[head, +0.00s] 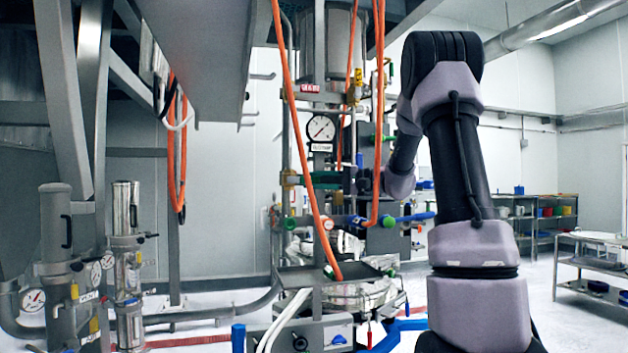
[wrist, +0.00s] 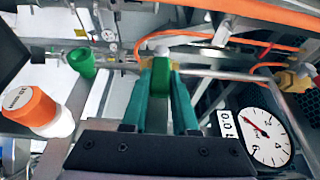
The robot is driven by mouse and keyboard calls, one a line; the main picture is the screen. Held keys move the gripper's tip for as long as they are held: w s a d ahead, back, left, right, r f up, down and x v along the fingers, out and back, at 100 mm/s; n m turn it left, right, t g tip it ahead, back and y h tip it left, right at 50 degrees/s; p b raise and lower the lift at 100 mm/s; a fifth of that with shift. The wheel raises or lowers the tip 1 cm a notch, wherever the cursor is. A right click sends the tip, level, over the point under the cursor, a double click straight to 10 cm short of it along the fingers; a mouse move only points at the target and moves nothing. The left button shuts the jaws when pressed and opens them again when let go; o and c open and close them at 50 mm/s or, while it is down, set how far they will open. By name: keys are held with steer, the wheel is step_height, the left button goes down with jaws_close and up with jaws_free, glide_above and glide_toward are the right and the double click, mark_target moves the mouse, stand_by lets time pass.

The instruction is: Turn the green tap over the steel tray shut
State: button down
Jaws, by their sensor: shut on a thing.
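In the wrist view, the two teal fingers of my gripper (wrist: 160,72) are closed on a green tap handle (wrist: 158,84), one finger on each side. The handle's top joins a pale, rounded fitting on a pipe. In the head view my arm reaches to the left toward the pipework, and the held handle cannot be made out there. The steel tray (head: 303,279) is below the pipework in the head view, with an orange hose hanging down over it. The tray cannot be made out in the wrist view.
A second green knob (wrist: 82,62) and an orange-and-white knob (wrist: 30,106) are left of my fingers. A dial gauge (wrist: 254,137) is close on the right. Orange hoses (head: 296,130) hang around the pipework. A shelf trolley (head: 590,262) stands far right.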

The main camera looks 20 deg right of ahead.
stand_by(0.3)
steer(key=c, duration=0.7)
jaws_free()
steer(key=shift+d, duration=0.1)
steer(key=v, duration=1)
steer(key=shift+s+d, duration=0.15)
steer(key=shift+d, duration=0.1)
